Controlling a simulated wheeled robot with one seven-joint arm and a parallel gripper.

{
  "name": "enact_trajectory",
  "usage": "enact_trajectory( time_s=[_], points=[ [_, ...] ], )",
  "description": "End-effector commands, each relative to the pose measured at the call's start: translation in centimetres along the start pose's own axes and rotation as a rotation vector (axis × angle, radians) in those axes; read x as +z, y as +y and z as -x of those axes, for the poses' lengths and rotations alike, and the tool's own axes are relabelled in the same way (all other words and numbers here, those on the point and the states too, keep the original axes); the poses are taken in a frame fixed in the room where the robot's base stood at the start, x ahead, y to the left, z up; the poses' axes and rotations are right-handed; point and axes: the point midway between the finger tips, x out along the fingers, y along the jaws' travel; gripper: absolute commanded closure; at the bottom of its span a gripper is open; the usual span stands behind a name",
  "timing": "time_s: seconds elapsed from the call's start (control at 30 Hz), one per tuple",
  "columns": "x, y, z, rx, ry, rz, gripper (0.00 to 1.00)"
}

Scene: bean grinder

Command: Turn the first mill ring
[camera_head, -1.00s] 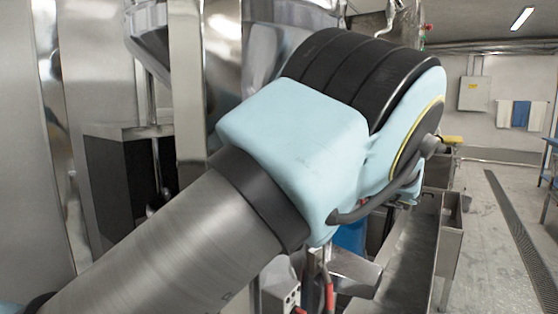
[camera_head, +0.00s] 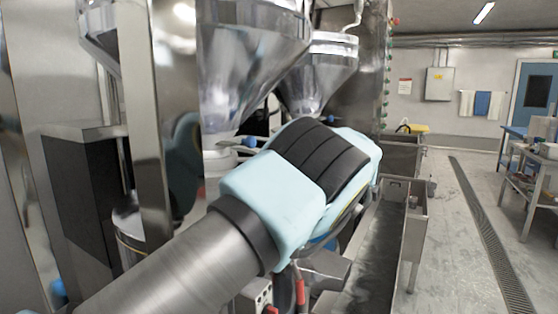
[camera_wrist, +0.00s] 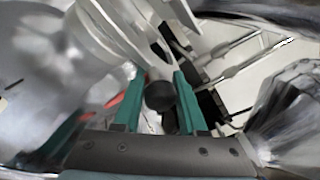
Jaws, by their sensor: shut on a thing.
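In the wrist view, my gripper (camera_wrist: 158,82) has its two teal fingers on either side of a dark round knob (camera_wrist: 160,98) and is shut on it. Pale metal rings or discs (camera_wrist: 112,32) of the mill lie just beyond the fingers, at the upper left. I cannot tell how the knob joins the ring. In the head view, my arm link hides the gripper and the gripped knob. Two steel hoppers (camera_head: 250,60) (camera_head: 318,75) stand behind the arm, with a blue knob (camera_head: 250,141) below the nearer one.
A steel trough (camera_head: 375,240) runs along the machine at the right of my arm. A steel post (camera_head: 145,120) and dark panel (camera_head: 82,200) stand close on the left. Open floor (camera_head: 455,250) with a drain grate and a side table (camera_head: 530,175) lies farther right.

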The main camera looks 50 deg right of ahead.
Motion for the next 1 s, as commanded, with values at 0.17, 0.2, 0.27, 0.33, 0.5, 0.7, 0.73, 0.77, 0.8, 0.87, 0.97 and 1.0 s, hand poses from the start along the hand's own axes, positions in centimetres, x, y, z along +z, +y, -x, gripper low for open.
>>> enact_trajectory(
  time_s=[0.17,0.2,0.27,0.33,0.5,0.7,0.73,0.77,0.8,0.87,0.97,1.0],
  points=[
    [0.1,-0.2,-0.2,-0.001,-0.002,0.002,1.00],
    [0.1,-0.2,-0.2,-0.001,-0.002,0.002,1.00],
    [0.1,-0.2,-0.2,-0.001,-0.003,0.002,1.00],
    [0.2,-0.2,-0.2,-0.001,-0.003,0.002,0.55],
    [0.1,-0.1,-0.2,-0.001,-0.003,0.001,0.36],
    [0.1,-0.1,-0.1,0.000,-0.002,0.001,0.31],
    [0.1,-0.1,-0.1,0.000,-0.002,0.001,0.31],
    [0.1,-0.1,-0.1,0.000,-0.002,0.001,0.31],
    [0.1,0.0,0.0,0.000,-0.002,0.001,0.31],
    [0.0,0.0,0.3,-0.001,-0.001,0.001,0.31],
    [-0.1,0.1,1.4,-0.002,-0.001,0.000,0.31],
    [-0.2,0.1,2.1,-0.002,0.001,0.001,0.31]
  ],
)
